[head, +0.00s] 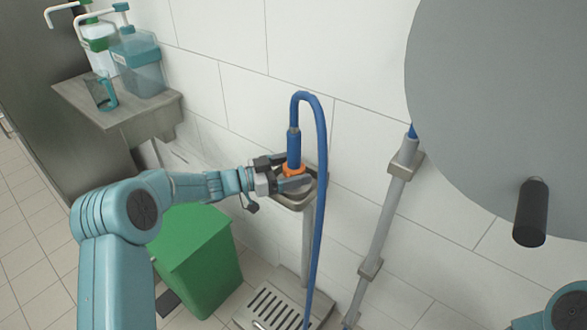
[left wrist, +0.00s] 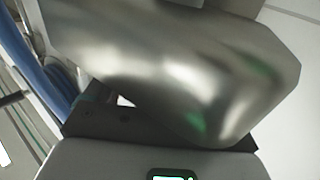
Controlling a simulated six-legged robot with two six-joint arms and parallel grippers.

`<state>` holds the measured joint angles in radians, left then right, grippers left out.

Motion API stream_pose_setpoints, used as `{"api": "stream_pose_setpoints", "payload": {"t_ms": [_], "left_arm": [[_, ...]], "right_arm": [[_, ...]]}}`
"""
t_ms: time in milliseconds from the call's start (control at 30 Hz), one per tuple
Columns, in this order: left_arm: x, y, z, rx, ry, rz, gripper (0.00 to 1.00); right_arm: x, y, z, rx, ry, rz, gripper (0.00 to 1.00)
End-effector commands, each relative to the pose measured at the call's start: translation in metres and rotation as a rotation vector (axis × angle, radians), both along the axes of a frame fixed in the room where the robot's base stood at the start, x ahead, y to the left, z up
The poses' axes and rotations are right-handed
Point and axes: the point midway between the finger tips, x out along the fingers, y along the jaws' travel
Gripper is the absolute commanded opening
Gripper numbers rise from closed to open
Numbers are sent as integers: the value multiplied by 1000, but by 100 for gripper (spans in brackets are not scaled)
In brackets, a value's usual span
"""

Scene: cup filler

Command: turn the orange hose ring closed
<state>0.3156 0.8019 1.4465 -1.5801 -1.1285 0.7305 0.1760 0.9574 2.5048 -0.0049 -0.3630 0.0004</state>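The orange hose ring (head: 294,170) sits at the lower end of the blue hose's thick end piece (head: 294,148), just above a small metal basin (head: 307,199) on the wall. My left gripper (head: 285,171) reaches in from the left, with one finger behind the ring and one in front. Whether the fingers press on the ring is too small to tell. In the left wrist view a shiny metal surface fills the middle, the blue hose (left wrist: 38,62) runs at the left, and the ring does not show. My right gripper is outside the views.
The hose (head: 321,200) loops over and hangs in front of the basin. A green bin (head: 197,262) and a slotted metal step (head: 272,307) stand below. A shelf (head: 130,115) holds bottles at the left. A large grey disc (head: 490,100) with a black handle (head: 531,212) fills the upper right.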

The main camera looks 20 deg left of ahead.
Motion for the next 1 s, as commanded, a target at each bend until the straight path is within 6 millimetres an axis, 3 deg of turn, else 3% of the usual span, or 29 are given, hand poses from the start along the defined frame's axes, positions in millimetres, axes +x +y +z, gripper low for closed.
{"api": "stream_pose_setpoints", "payload": {"t_ms": [233, 700, 1000], "left_arm": [[-8, 12, 0, 1, 2, 2, 83], [-77, 106, 0, 0, 1, 4, 83], [-96, 131, 0, 0, 0, 0, 83]], "right_arm": [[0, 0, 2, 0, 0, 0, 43], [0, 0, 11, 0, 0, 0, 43], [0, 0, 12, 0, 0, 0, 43]]}}
